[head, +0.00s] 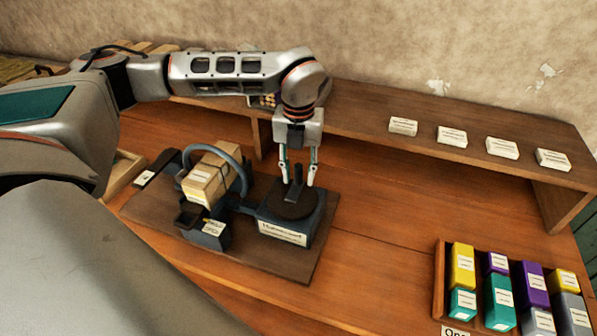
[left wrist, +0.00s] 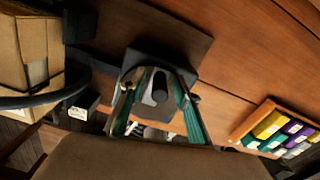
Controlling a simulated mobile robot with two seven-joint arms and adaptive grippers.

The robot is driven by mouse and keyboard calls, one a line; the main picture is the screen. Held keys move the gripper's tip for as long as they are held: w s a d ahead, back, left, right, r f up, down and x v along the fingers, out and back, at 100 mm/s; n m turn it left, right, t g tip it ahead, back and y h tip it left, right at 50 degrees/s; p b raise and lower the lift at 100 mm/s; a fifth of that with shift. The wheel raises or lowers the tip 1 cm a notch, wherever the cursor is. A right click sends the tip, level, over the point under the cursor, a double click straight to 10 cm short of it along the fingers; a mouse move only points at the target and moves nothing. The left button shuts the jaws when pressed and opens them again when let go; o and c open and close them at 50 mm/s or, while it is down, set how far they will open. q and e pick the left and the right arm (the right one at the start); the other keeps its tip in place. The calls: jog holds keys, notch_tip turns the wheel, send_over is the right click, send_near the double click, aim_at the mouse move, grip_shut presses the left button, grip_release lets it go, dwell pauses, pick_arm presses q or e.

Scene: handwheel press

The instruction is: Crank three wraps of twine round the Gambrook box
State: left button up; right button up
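A brown cardboard box (head: 207,178) with a pale label sits in the machine, with a grey ring (head: 243,170) around it. The label is too small to read, and I cannot tell if twine is on the box. Part of the box (left wrist: 40,50) shows in the left wrist view. Right of the ring is a dark round crank disc (head: 294,206) with an upright handle (head: 296,186). My left gripper (head: 298,178) points down, its open fingers either side of the handle. In the left wrist view the handle (left wrist: 154,90) stands between the fingers, with gaps visible. My right gripper is not in view.
The machine's dark baseboard (head: 262,262) lies on the wooden table. A raised shelf (head: 365,118) at the back carries several small white labelled packets. A wooden tray (head: 438,282) of coloured boxes stands at the right. The table between machine and tray is clear.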

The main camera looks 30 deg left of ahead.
pick_arm(q)
grip_shut()
jog(key=shift+d, duration=0.1)
